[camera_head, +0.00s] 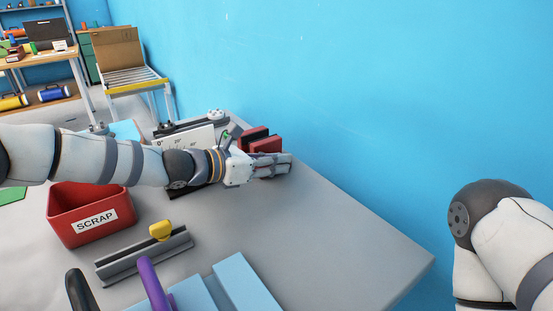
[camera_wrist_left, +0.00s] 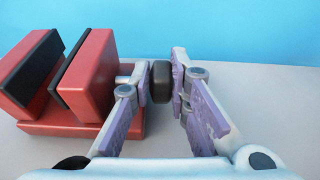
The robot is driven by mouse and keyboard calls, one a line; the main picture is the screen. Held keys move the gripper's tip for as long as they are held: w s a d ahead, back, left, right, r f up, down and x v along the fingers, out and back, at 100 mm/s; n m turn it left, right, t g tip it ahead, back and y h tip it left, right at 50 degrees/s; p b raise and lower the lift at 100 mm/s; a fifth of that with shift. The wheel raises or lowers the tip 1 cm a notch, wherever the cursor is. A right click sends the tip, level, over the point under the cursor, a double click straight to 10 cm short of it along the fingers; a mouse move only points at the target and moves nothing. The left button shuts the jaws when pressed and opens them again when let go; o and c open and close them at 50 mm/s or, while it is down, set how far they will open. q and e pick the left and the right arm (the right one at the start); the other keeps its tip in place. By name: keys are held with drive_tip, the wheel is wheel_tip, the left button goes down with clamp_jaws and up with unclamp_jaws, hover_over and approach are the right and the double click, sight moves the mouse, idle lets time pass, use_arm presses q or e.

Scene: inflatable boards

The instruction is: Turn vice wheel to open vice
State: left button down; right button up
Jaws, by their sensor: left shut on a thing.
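The red vice (camera_head: 266,145) stands near the back edge of the grey table, against the blue wall, partly behind my left gripper. In the left wrist view the vice (camera_wrist_left: 92,76) fills the left side; its two red jaws have dark pads and a gap between them. The dark vice wheel (camera_wrist_left: 160,82) sits at the right end of a short shaft from the vice. My left gripper (camera_head: 280,166) is shut on this wheel, with a finger on each side (camera_wrist_left: 160,86). The wheel is hidden in the head view. My right gripper is out of view.
A red SCRAP bin (camera_head: 103,223), a grey rail with a yellow knob (camera_head: 145,256) and light blue boards (camera_head: 243,282) are on the table (camera_head: 330,230). A white angle-marked plate (camera_head: 192,141) stands behind my left arm. The table's right part is clear.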

use_arm(q)
drive_tip(key=shift+a+f+t+h, duration=0.1)
drive_tip(key=shift+f+t+h, duration=0.05)
drive_tip(key=shift+t+h, duration=0.2)
drive_tip(key=shift+h, duration=0.25)
drive_tip(key=c, duration=1.5)
unclamp_jaws()
drive_tip(key=shift+c, duration=0.2)
wheel_tip(320, 180, up, 10)
drive_tip(key=shift+o, duration=0.6)
